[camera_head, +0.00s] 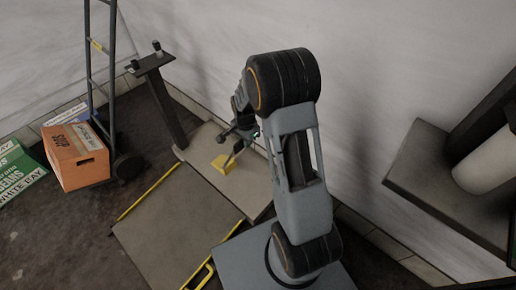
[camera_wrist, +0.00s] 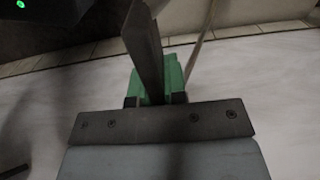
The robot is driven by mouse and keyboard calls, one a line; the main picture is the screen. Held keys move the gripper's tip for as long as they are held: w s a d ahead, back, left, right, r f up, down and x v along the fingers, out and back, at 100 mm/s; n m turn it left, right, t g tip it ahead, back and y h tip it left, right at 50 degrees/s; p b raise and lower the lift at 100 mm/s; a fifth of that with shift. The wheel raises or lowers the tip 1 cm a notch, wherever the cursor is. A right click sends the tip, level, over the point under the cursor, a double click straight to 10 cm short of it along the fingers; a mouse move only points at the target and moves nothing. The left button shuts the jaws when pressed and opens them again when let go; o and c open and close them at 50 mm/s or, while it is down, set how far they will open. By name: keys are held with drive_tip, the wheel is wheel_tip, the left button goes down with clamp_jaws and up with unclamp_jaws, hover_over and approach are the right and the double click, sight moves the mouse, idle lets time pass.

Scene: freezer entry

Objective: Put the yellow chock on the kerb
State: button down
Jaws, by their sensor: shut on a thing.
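The yellow chock (camera_head: 223,163) shows in the head view over a pale beige slab beside the wall. My gripper (camera_head: 235,154) reaches down to it from the right and is shut on it. I cannot tell whether the chock touches the slab.
A grey plate (camera_head: 178,228) with yellow edges lies in front of the slab. A dark post stand (camera_head: 165,100) stands at the slab's far end. An orange crate (camera_head: 75,158) sits by a hand truck at left. A dark shelf (camera_head: 440,190) juts out at right.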

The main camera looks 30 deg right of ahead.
drive_tip(key=w+d+f+b, duration=0.3)
drive_tip(key=d+f, duration=0.4)
drive_tip(key=f, duration=0.3)
drive_tip(key=shift+w+d+f+b, duration=0.2)
drive_tip(key=shift+d+b, duration=0.1)
drive_tip(key=shift+d, duration=0.05)
drive_tip(key=shift+f, duration=0.1)
drive_tip(key=c, duration=1.2)
unclamp_jaws()
drive_tip(key=shift+s, duration=0.1)
drive_tip(key=shift+o, duration=0.2)
wheel_tip(320, 180, up, 12)
drive_tip(key=p, duration=0.3)
drive_tip(key=s+a+r+n+t, duration=0.1)
drive_tip(key=s+a+r+n, duration=0.7)
drive_tip(key=r, duration=0.4)
drive_tip(key=s+a+r+n+t, duration=0.1)
drive_tip(key=s+a+n, duration=0.1)
drive_tip(key=s, duration=0.4)
drive_tip(key=s+a+r+n, duration=0.2)
drive_tip(key=s+n, duration=0.1)
drive_tip(key=s, duration=0.3)
drive_tip(key=shift+s+a+r+n+t, duration=0.25)
drive_tip(key=shift+a+n+t, duration=0.05)
drive_tip(key=shift+a+t, duration=0.1)
